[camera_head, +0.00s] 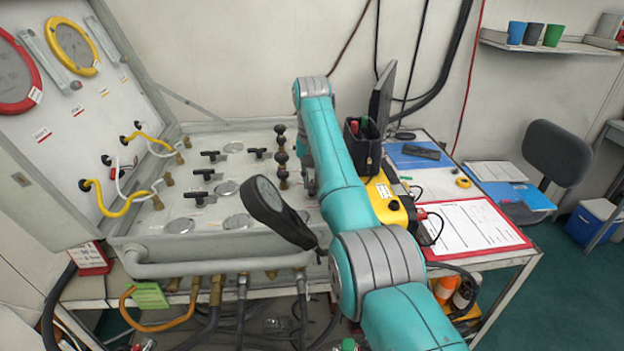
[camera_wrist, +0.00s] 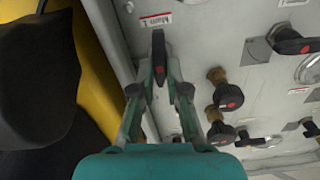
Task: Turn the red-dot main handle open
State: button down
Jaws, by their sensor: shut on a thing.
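The main handle (camera_wrist: 158,47) is a black lever with a red dot, seen in the wrist view below a label (camera_wrist: 156,20) that seems to read "Main 1". Its long axis runs up and down in that picture. My gripper (camera_wrist: 160,76) has its two fingers closed in on either side of the handle near the dot, and it is shut on it. In the head view my arm hides the handle and most of my gripper. The handle sits on the grey air panel (camera_head: 160,228).
Other black valve handles (camera_head: 197,197) and round knobs on brass stems (camera_wrist: 231,95) stand close by on the panel. A dark gauge (camera_head: 268,205) sticks up at the panel's front. A yellow case (camera_head: 388,207) is beside the panel. The open lid (camera_head: 60,150) rises at the left.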

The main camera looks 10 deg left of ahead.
aim_at(312, 184)
jog(key=shift+n, duration=0.5)
jog(key=c, duration=1.4)
grip_release()
jog(key=shift+c, duration=0.2)
notch_tip(312, 184, up, 12)
jog(key=shift+s+d, duration=0.1)
